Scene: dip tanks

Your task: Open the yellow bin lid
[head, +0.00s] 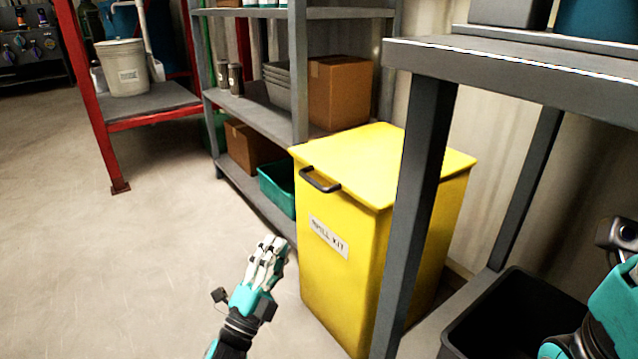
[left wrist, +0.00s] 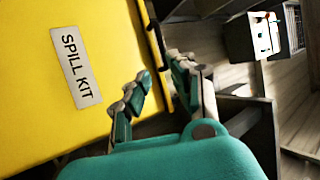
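The yellow bin (head: 338,270) stands on the floor, labelled SPILL KIT, and its front also shows in the left wrist view (left wrist: 40,110). Its lid (head: 390,160) lies flat and shut on top. A dark bar handle (head: 320,181) is on the lid's front edge; it shows in the left wrist view (left wrist: 156,42) just beyond my fingertips. My left gripper (head: 272,246) is in front of the bin, below and left of the handle in the head view. In the left wrist view (left wrist: 157,80) its fingers are apart with nothing between them. My right gripper's fingers do not show.
A grey table (head: 520,62) stands at the right, its leg (head: 415,200) partly hiding the bin. A black tub (head: 520,310) is under it. Grey shelving (head: 265,118) with boxes stands behind the bin. The floor (head: 120,260) at left is clear.

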